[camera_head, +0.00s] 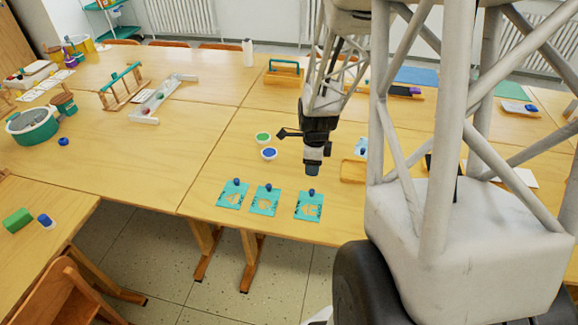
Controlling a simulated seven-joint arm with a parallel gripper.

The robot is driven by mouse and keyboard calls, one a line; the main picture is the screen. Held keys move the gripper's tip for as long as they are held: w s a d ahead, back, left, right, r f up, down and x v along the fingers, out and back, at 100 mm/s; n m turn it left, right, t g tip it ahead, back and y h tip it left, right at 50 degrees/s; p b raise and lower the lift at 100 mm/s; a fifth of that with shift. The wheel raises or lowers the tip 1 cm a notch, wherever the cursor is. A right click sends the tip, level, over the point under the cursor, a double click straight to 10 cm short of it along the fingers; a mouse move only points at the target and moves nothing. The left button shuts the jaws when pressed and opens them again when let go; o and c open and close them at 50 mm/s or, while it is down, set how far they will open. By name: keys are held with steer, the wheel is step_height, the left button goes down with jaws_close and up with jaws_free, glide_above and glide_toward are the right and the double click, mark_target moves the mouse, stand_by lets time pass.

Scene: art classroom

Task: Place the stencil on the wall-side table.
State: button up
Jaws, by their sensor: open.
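Three teal stencils with cut-out shapes and small dark blue knobs lie in a row near the front edge of the big wooden table (262,127): a left stencil (231,199), a middle stencil (264,207) and a right stencil (309,212). My gripper (312,172) points down above and just behind the right stencil, apart from it. It is open and holds nothing that I can see; its fingers are small and dark here. The joined tabletops reach back toward the wall with radiators; I cannot tell which one is the wall-side table.
Green (263,137) and blue (269,153) paint pots stand left of my gripper. A separate table (45,198) is at the left. My arm hides much of the right side.

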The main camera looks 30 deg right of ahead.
steer(key=s+a+r+n+t, duration=0.1)
steer(key=s+a+r+n, duration=0.7)
steer(key=a+r+n, duration=0.4)
steer(key=s+a+r+n+t, duration=0.1)
steer(key=s+a+r+n, duration=0.7)
steer(key=a+r+n, duration=0.4)
steer(key=shift+s+a+n+t, duration=0.2)
steer(key=shift+n+t, duration=0.1)
steer(key=shift+n, duration=0.9)
